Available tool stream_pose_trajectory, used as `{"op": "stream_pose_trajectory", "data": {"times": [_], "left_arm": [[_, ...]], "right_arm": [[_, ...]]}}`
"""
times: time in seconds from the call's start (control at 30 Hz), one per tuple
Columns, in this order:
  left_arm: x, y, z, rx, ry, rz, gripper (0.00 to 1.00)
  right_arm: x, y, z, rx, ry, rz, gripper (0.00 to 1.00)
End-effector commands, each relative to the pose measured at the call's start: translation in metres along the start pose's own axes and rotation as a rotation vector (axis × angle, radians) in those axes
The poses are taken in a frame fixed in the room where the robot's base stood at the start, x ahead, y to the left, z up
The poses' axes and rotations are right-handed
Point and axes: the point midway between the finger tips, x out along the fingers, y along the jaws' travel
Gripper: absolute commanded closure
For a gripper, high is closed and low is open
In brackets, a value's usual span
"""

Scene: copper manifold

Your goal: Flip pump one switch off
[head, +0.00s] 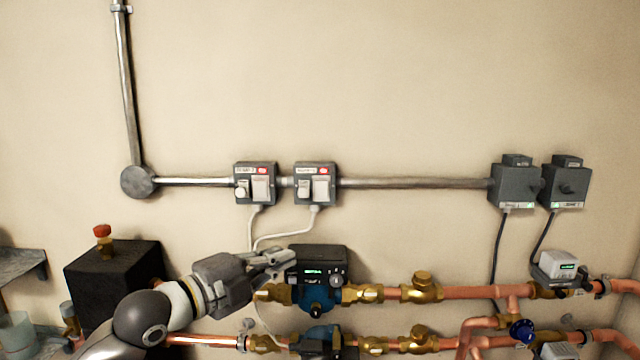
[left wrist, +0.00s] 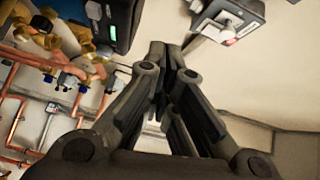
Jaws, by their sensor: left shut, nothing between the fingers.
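Two grey switch boxes with red-marked labels sit side by side on the wall conduit in the head view, a left switch box (head: 255,183) and a right switch box (head: 315,183). Each has a pale rocker. The label text is too blurred to tell surely which is pump one. My left gripper (head: 283,258) is shut and empty, below the boxes and in front of the upper pump's dark control head (head: 318,262). In the left wrist view, the shut fingertips (left wrist: 172,52) point toward the wall, apart from one grey switch box (left wrist: 228,18) at upper right. My right gripper is not seen.
White cables hang from the switch boxes to the pumps. Copper pipes (head: 385,292) with brass valves (head: 422,287) run below. Two grey isolator boxes (head: 515,185) are at right. A black box (head: 115,280) stands at lower left.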

Motion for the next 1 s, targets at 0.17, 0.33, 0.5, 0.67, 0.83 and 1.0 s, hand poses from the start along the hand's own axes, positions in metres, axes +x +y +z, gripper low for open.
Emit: {"op": "stream_pose_trajectory", "data": {"times": [0.17,0.33,0.5,0.67,0.83,1.0], "left_arm": [[-0.009,-0.062,-0.020,0.179,0.058,-0.078,1.00],[-0.012,-0.080,-0.027,0.236,0.075,-0.103,1.00],[-0.013,-0.080,-0.027,0.238,0.076,-0.105,1.00],[-0.012,-0.081,-0.027,0.237,0.076,-0.104,1.00],[-0.002,-0.084,-0.029,0.234,0.077,-0.105,1.00],[0.022,-0.088,-0.031,0.232,0.077,-0.105,1.00]], "right_arm": [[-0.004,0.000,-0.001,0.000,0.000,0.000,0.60],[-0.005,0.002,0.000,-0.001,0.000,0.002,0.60],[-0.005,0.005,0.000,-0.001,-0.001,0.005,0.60],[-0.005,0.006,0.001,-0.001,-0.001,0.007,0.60],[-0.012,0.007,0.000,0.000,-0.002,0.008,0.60],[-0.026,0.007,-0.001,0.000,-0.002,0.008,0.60]]}}
